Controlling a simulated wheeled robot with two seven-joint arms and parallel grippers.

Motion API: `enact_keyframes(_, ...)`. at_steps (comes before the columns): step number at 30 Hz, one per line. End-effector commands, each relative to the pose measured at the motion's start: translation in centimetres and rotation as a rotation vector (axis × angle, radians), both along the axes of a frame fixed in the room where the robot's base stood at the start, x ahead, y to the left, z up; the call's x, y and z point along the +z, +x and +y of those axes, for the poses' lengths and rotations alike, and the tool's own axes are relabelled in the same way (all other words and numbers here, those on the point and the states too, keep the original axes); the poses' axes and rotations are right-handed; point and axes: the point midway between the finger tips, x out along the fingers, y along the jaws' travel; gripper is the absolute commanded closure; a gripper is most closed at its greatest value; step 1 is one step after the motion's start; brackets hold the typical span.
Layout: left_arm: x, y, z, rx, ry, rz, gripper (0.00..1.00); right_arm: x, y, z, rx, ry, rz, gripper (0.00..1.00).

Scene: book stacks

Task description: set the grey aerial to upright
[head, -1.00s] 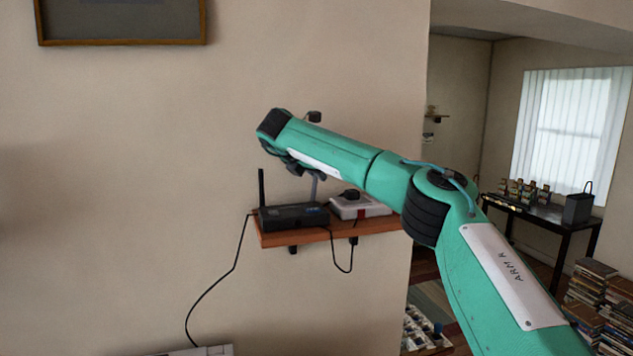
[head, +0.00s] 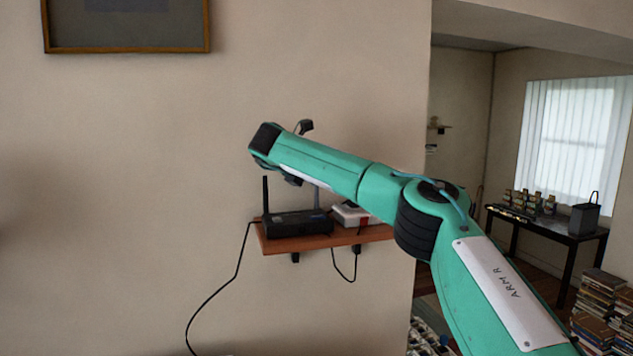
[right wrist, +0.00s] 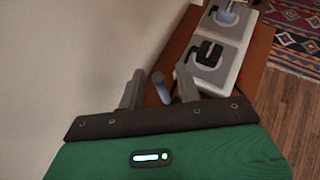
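The grey aerial (head: 317,197) rises from the right end of the black router (head: 298,223) on the wall shelf. Its upper part is hidden behind my right arm in the head view, so its full tilt cannot be told there. In the right wrist view the grey aerial's rounded end (right wrist: 159,86) shows between the two grey fingers of my right gripper (right wrist: 160,90). The fingers are open, with visible gaps on both sides of the aerial. A black aerial (head: 266,195) stands upright at the router's left end. My left gripper is not in view.
The wooden shelf (head: 330,240) carries a white box (head: 352,215) right of the router; it also shows in the right wrist view (right wrist: 215,62). Black cables hang below the shelf. A framed picture (head: 125,48) hangs upper left. The wall left of the router is clear.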

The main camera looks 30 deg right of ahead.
Motion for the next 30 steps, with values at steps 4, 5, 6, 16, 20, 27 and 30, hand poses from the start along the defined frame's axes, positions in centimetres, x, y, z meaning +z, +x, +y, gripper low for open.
enact_keyframes(4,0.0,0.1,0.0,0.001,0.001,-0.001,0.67,0.0,0.0,0.0,0.000,0.000,0.000,0.66)
enact_keyframes(5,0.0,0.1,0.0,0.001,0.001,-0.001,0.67,0.0,0.0,0.0,0.000,0.001,0.000,0.66)
enact_keyframes(6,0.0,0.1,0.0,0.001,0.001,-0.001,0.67,0.0,0.0,0.0,0.000,0.001,0.000,0.66)
enact_keyframes(16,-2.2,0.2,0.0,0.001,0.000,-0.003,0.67,1.9,-1.1,3.2,0.004,0.000,-0.004,0.66)
enact_keyframes(20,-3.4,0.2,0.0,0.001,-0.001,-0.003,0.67,3.6,-1.9,5.7,0.003,0.001,-0.005,0.66)
enact_keyframes(27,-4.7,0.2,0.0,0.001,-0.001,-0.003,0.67,6.5,-3.3,9.3,0.001,0.000,-0.003,0.66)
enact_keyframes(30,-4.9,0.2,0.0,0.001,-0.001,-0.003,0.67,7.2,-3.6,10.2,0.002,0.000,-0.001,0.66)
